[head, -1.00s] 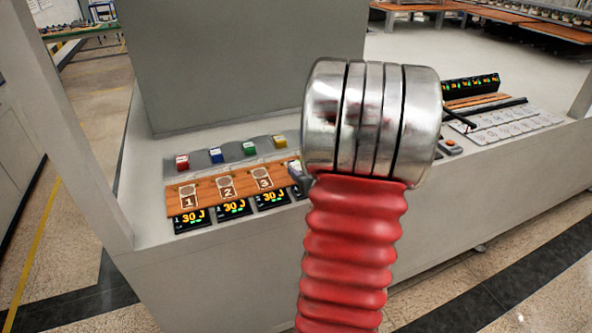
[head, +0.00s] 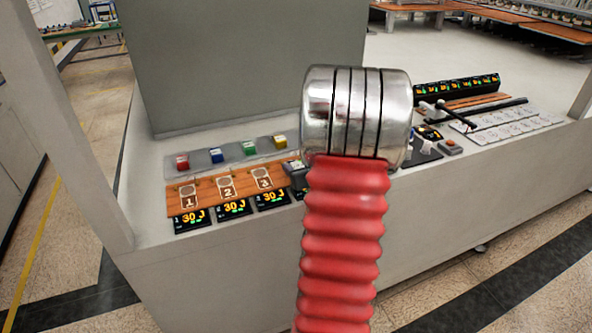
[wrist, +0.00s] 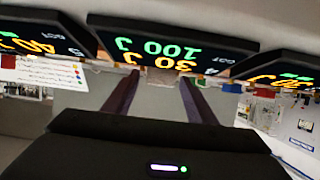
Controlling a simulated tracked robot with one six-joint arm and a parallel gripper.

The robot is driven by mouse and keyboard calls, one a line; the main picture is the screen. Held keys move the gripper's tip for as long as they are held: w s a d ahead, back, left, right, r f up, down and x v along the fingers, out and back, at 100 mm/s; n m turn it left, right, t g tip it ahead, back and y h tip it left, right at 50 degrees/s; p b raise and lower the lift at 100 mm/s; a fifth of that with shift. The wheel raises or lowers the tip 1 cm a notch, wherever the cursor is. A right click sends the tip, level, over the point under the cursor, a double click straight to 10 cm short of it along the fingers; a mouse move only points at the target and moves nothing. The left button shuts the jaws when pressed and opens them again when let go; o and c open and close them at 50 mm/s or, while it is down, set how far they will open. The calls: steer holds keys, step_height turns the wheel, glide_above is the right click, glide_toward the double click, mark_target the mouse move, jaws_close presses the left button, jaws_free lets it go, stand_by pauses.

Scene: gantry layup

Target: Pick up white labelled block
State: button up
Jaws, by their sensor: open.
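I cannot pick out the white labelled block for certain in either view. My arm's red bellows and metal wrist cover the middle of the panel in the head view. My gripper shows there only as a dark piece (head: 298,178) at the left of the arm, by the panel. In the wrist view my gripper (wrist: 160,82) is open, its two dark fingers apart. A small pale brownish patch (wrist: 162,75) shows between the fingertips, below a black display (wrist: 170,48); I cannot tell what it is.
Red (head: 182,162), blue (head: 216,156), green (head: 249,148) and yellow (head: 279,142) blocks stand in a row behind a numbered wooden strip (head: 208,191). A grey upright box (head: 245,70) rises behind. A black lever (head: 455,115) stands at right.

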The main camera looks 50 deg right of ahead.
mark_target(297, 165)
steer(key=shift+w+d+f, duration=0.2)
steer(key=shift+w, duration=0.15)
stand_by(0.3)
steer(key=c, duration=1.3)
steer(key=shift+r, duration=5.05)
